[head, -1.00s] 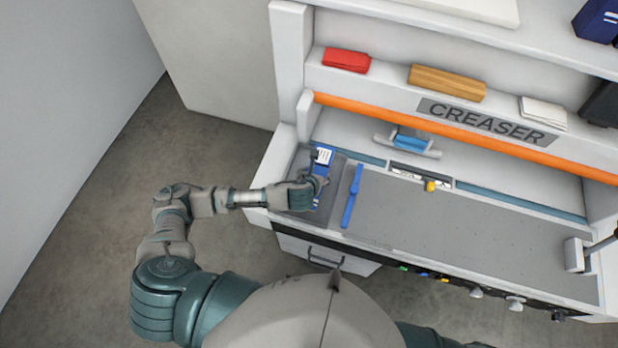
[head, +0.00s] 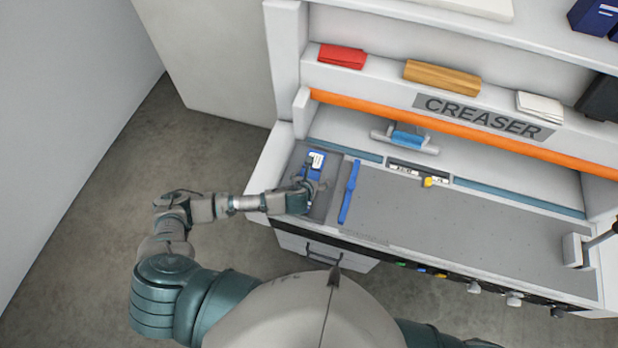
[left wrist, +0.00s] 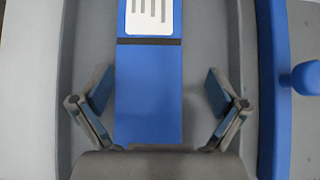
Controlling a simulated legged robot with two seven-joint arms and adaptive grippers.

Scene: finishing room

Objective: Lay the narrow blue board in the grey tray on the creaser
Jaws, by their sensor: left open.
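The narrow blue board (head: 315,163), with a white label and a dark band, lies in the grey tray (head: 326,200) at the left end of the creaser (head: 460,230). In the left wrist view the board (left wrist: 148,90) lies lengthwise on the grey tray floor (left wrist: 215,45). My left gripper (left wrist: 160,105) is open, one finger on each side of the board with gaps to both. In the head view my left gripper (head: 308,184) covers the board's near part. My right gripper is not in view.
A blue bar with a knob (head: 349,192) runs along the tray's right side. The grey bed to its right is clear. An orange bar (head: 420,122) crosses above, below a shelf with a red block (head: 342,56) and a wooden block (head: 441,78).

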